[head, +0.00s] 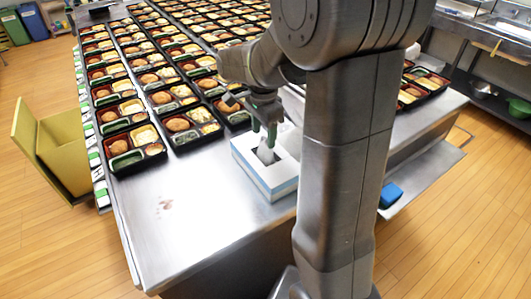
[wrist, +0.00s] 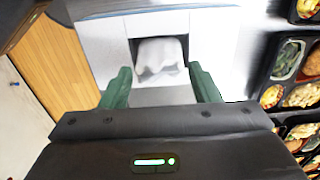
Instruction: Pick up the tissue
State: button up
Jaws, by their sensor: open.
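The tissue (wrist: 158,58) is a white-grey sheet sticking up from the dark slot of a tissue box. The tissue box (head: 280,182) is white with a blue band and stands on the steel table, left of my arm in the head view. The box top (wrist: 112,62) fills the upper middle of the wrist view. My gripper (wrist: 161,88) has green fingers spread apart, with the tissue between and just beyond the tips in the wrist view. In the head view, my gripper (head: 263,138) is over the box opening. Part of the tissue (head: 267,154) shows there beside a finger.
Rows of filled bento trays (head: 128,136) cover the far part of the steel table (head: 180,225). Brownish smudges (head: 166,204) mark its bare front left. A blue item (head: 390,194) lies on a lower shelf at right.

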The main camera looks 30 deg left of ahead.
aim_at(264, 141)
notch_tip(264, 141, down, 6)
jog(key=shift+r, duration=0.1)
jog(key=shift+c, duration=0.5)
jog(key=c, duration=0.6)
